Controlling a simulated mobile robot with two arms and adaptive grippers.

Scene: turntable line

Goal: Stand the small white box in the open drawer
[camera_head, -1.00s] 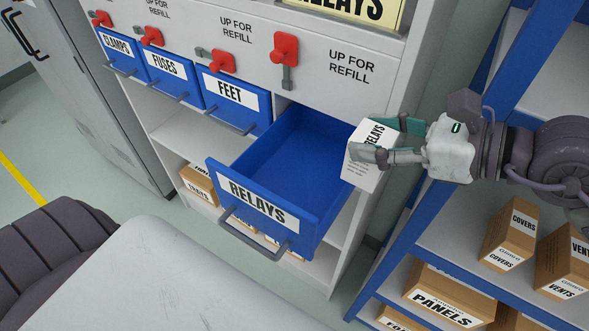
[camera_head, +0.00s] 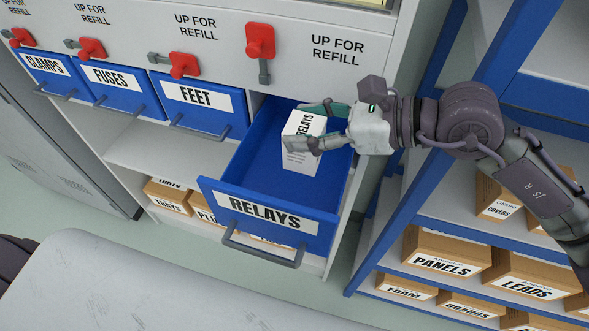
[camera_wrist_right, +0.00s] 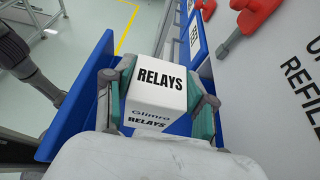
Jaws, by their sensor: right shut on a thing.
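The small white box (camera_head: 299,154), marked RELAYS, is upright in my right gripper (camera_head: 312,128). The gripper is shut on it, with a finger on either side. In the head view the box is over the open blue drawer (camera_head: 230,178) labelled RELAYS, toward its right and back part. I cannot tell whether its underside touches the drawer floor. In the right wrist view the box (camera_wrist_right: 158,82) sits between both fingers, with the blue drawer wall (camera_wrist_right: 84,95) to the left. My left gripper is not in view.
Shut blue drawers FEET (camera_head: 198,103), FUSES (camera_head: 115,84) and CLAMPS (camera_head: 45,72) are to the left. Red levers (camera_head: 260,42) are mounted above. A blue-framed rack with cartons (camera_head: 440,258) stands at right. A pale rounded surface (camera_head: 150,285) lies in front.

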